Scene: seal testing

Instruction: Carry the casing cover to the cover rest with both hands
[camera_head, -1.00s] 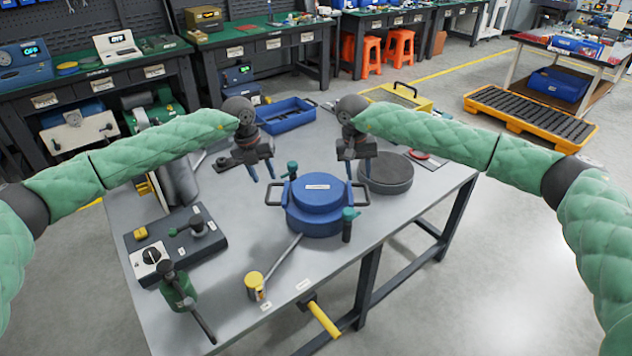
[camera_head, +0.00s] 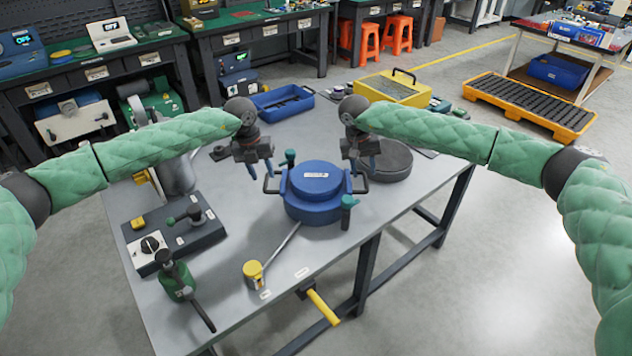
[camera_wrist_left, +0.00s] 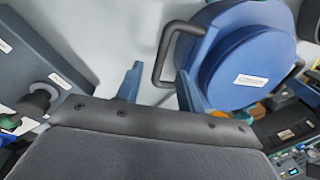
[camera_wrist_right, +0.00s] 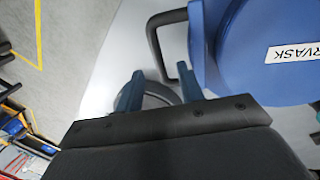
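The blue round casing cover (camera_head: 316,186) sits on the blue casing on the grey table, with a dark loop handle on each side. My left gripper (camera_head: 257,170) is open near the left handle (camera_head: 270,184). The left wrist view shows that handle (camera_wrist_left: 160,62) in the space between the fingers. My right gripper (camera_head: 365,164) is open near the right handle (camera_head: 361,182). The right wrist view shows the handle (camera_wrist_right: 152,38) reaching between its fingers. Neither gripper visibly grips a handle. The cover rest looks to be the dark round pad (camera_head: 392,162), partly behind my right gripper.
Teal-topped clamps (camera_head: 347,212) stand close against the casing. A yellow-topped item (camera_head: 253,272), a control box (camera_head: 175,240) and a green tool (camera_head: 178,283) are at the left front. A blue tray (camera_head: 282,103) and yellow case (camera_head: 392,90) stand at the back.

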